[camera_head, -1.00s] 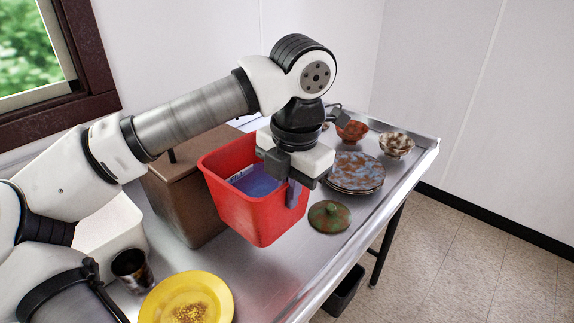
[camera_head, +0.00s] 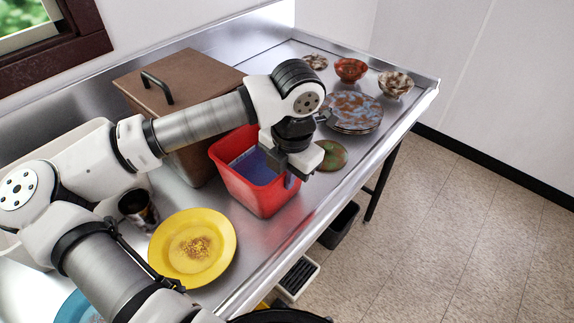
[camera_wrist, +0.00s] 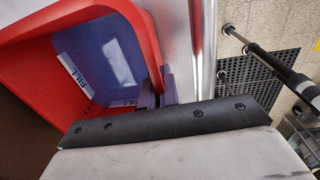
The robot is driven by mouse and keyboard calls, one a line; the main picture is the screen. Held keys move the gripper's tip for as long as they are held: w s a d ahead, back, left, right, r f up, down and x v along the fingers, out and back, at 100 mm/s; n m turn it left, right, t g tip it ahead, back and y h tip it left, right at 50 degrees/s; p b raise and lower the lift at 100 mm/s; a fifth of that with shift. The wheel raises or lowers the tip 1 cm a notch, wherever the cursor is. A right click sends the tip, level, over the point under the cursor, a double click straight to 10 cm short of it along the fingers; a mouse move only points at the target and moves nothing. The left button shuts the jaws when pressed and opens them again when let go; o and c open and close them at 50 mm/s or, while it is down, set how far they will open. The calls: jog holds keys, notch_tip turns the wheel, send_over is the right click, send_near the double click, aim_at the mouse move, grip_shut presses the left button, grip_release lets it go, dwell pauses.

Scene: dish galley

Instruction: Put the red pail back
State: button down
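The red pail (camera_head: 264,198) is upright over the front part of the metal counter, beside the brown lidded box. Its inside is blue. My gripper (camera_head: 290,174) is at the pail's right wall, with its fingers down around the rim. In the wrist view the red pail (camera_wrist: 40,50) fills the left side, with blue inside faces and white "FILL" labels. There the fingers of my gripper (camera_wrist: 166,92) close on the pail's near right corner. I cannot tell whether the pail's base touches the counter.
The brown box (camera_head: 165,85) stands behind the pail. A yellow plate (camera_head: 193,247) with crumbs and a dark cup (camera_head: 137,208) are at front left. A green lid (camera_head: 332,155), stacked plates (camera_head: 354,112) and bowls (camera_head: 350,70) are to the right. The counter's front edge is close.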

jog(key=shift+f, duration=0.1)
jog(key=c, duration=1.7)
grip_release()
jog(key=r, duration=0.4)
jog(key=r+b, duration=0.1)
jog(key=r, duration=0.3)
jog(key=r+b, duration=0.1)
jog(key=r, duration=0.3)
jog(key=shift+s+d+r, duration=0.15)
jog(key=shift+s+d, duration=0.25)
